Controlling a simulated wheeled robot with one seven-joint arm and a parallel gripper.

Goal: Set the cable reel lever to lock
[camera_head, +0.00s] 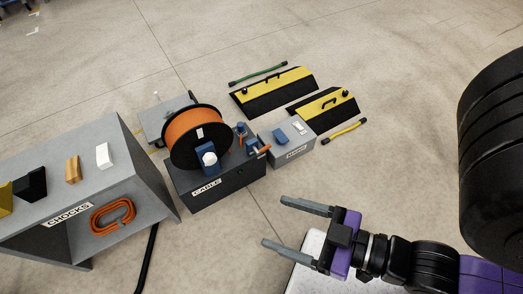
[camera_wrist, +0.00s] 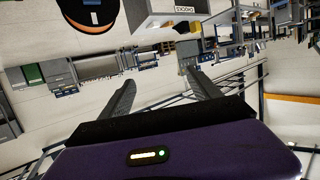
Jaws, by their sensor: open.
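The cable reel (camera_head: 184,135), an orange drum between black flanges, stands on a dark box labelled CABLE (camera_head: 232,182). A blue block with a white round part is at its front. A small lever with an orange end (camera_head: 263,149) sticks out at the box's right side, beside small blue parts; I cannot read its setting. The reel also shows, cut off, at the top left of the wrist view (camera_wrist: 88,14). My gripper (camera_head: 273,221) is open and empty, apart from the box, to its lower right. Its fingers also show in the wrist view (camera_wrist: 160,80).
A grey bench labelled CHOCKS (camera_head: 125,153) stands left, with an orange cable coil (camera_head: 113,215). A small grey box (camera_head: 297,148) adjoins the reel box. Yellow-black ramps (camera_head: 273,90) lie behind. Floor is clear between my gripper and the reel box.

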